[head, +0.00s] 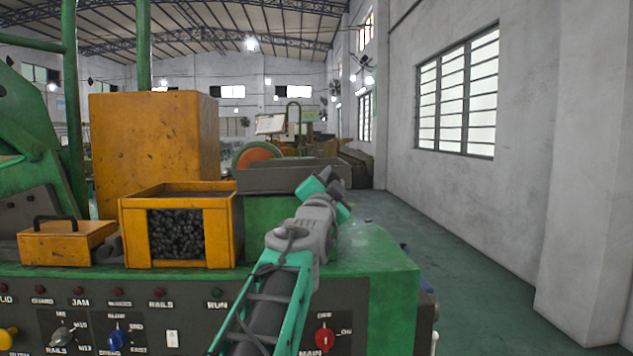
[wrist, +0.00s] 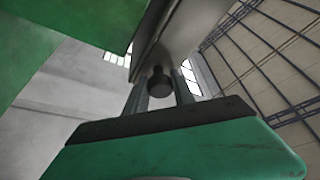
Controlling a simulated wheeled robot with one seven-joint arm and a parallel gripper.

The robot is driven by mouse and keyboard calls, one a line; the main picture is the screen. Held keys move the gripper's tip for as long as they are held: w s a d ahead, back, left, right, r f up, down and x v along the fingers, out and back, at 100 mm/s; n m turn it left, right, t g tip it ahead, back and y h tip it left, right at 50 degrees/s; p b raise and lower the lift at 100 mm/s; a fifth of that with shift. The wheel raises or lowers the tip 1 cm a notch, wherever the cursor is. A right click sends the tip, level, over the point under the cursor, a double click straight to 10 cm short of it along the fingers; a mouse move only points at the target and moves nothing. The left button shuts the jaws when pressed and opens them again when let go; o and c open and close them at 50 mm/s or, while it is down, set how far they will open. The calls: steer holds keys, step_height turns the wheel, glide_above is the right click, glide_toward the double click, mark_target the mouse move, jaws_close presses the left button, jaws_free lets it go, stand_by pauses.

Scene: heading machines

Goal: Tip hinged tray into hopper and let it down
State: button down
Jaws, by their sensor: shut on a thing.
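The hinged tray (head: 272,180) is a long dark grey trough beside the hopper, over a green block. It looks about level in the head view; its inside is hidden. The hopper (head: 222,237) is an open yellow box with a front window showing many dark small parts. My gripper (head: 330,186) is at the tray's right end, partly hidden by my own wrist. In the wrist view, a dark round knob (wrist: 160,82) sits between my gripper's fingers (wrist: 160,95), in front of the tray's grey wall (wrist: 165,38). My gripper is shut on the knob.
A tall yellow box (head: 150,145) stands behind the hopper. A smaller yellow box with a black handle (head: 62,243) sits to its left. The control panel (head: 190,315) with knobs and lamps runs along the front. Open floor (head: 430,260) lies right of the machine.

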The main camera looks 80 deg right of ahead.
steer(key=shift+s+f+m+b, duration=0.1)
steer(key=shift+f+m+b, duration=0.2)
steer(key=shift+f, duration=0.3)
steer(key=shift+d+f, duration=0.1)
steer(key=shift+f, duration=0.15)
steer(key=c, duration=1.1)
jaws_free()
steer(key=b+v, duration=0.2)
steer(key=v, duration=0.6)
